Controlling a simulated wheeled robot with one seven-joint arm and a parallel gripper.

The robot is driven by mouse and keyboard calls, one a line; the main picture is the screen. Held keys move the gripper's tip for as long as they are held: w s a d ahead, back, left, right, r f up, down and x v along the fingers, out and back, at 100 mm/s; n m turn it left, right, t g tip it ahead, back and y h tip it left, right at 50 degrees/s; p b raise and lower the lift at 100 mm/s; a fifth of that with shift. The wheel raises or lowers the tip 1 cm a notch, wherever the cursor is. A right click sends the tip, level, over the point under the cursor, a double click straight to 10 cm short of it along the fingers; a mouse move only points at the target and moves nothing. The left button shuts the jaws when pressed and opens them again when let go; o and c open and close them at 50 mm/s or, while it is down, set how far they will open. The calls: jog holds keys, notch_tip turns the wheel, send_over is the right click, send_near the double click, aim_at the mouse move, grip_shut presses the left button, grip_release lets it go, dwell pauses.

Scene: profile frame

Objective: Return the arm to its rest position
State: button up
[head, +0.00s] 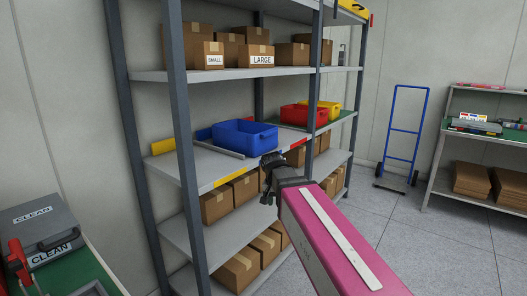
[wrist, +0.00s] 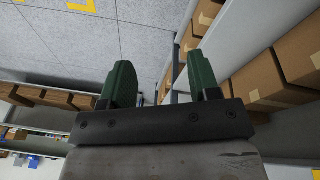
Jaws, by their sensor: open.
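My gripper (head: 268,178) is at the end of my arm, in front of the shelf rack in the head view. It appears near the height of the middle shelf. In the wrist view my gripper (wrist: 158,85) shows two green fingers standing well apart, with nothing between them. The gripper is open and empty. In the head view its fingertips are small and dark, and hard to make out.
The shelf rack (head: 177,108) holds a blue bin (head: 245,139), a red bin (head: 303,117) and several boxes. A hand truck (head: 403,130) stands by the back wall. A bench (head: 492,190) is at right. A grey case (head: 42,232) lies at left. Open floor (head: 440,245) is at lower right.

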jog(key=s+d+f+n, duration=0.1)
jog(key=s+d+f, duration=0.2)
jog(key=f, duration=0.4)
jog(key=s+d+f+n+g+y, duration=0.1)
jog(key=s+d+f, duration=0.2)
jog(key=d+f, duration=0.2)
jog(key=s+d+f+n, duration=0.1)
jog(key=s+d+f, duration=0.2)
jog(key=f, duration=0.6)
jog(key=shift+d+g+y, duration=0.3)
jog(key=shift+d+y, duration=0.1)
jog(key=shift+d, duration=0.7)
